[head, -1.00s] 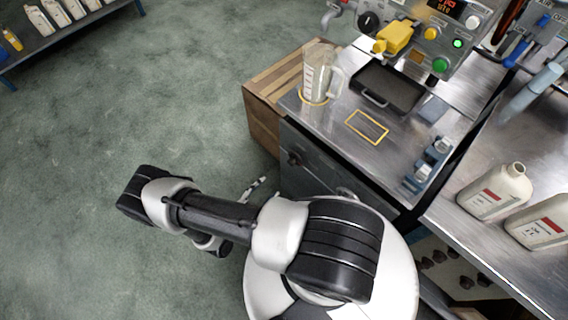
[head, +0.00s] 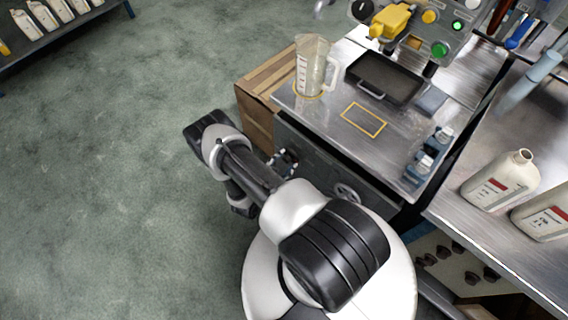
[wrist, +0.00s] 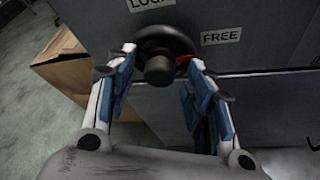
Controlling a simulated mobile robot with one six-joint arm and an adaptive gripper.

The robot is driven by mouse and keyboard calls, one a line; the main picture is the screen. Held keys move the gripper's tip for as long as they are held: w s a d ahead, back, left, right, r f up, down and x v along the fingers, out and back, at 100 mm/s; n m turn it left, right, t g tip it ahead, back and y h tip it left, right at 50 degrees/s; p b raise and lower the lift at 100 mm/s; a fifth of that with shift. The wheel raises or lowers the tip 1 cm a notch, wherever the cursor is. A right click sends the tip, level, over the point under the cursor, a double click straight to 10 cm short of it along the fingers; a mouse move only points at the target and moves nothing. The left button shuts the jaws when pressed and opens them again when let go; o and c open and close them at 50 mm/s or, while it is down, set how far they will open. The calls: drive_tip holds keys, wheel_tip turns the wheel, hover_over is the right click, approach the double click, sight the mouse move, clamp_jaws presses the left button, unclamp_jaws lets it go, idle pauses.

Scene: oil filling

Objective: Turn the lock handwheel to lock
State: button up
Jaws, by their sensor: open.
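The lock handwheel (wrist: 165,42) is a dark round wheel with a thick black hub, on the grey cabinet front in the wrist view. A red mark (wrist: 182,66) shows at its right, on the side of the "FREE" label (wrist: 221,36). The "LOCK" label (wrist: 150,3) is partly cut off at the top. My gripper (wrist: 160,64) is open, its two blue-and-white fingers at the left and right of the wheel. I cannot tell whether they touch the rim. In the head view my gripper (head: 284,160) is at the cabinet front and largely covers this wheel.
A second handwheel (head: 347,194) is on the cabinet front, to the right. A clear measuring jug (head: 312,68) and a dark tray (head: 384,78) stand on the metal top. A wooden crate (head: 257,125) is beside the cabinet.

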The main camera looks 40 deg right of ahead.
drive_tip(key=shift+d, duration=0.1)
drive_tip(key=shift+c, duration=0.4)
drive_tip(key=c, duration=1)
drive_tip(key=shift+w+n, duration=0.1)
drive_tip(key=shift+n, duration=0.2)
drive_tip(key=shift+w+n+g, duration=0.15)
drive_tip(key=shift+n+g, duration=0.95)
drive_tip(key=shift+n, duration=0.1)
drive_tip(key=n+g, duration=0.2)
drive_tip(key=n, duration=0.1)
drive_tip(key=shift+w, duration=0.15)
drive_tip(key=n+g, duration=0.2)
drive_tip(key=n, duration=0.1)
drive_tip(key=shift+w+f+h, duration=0.1)
drive_tip(key=shift+h, duration=0.3)
drive_tip(key=n+g+h, duration=0.1)
drive_tip(key=n+g, duration=0.1)
drive_tip(key=n, duration=0.1)
drive_tip(key=shift+w+n, duration=0.1)
drive_tip(key=shift+n, duration=0.2)
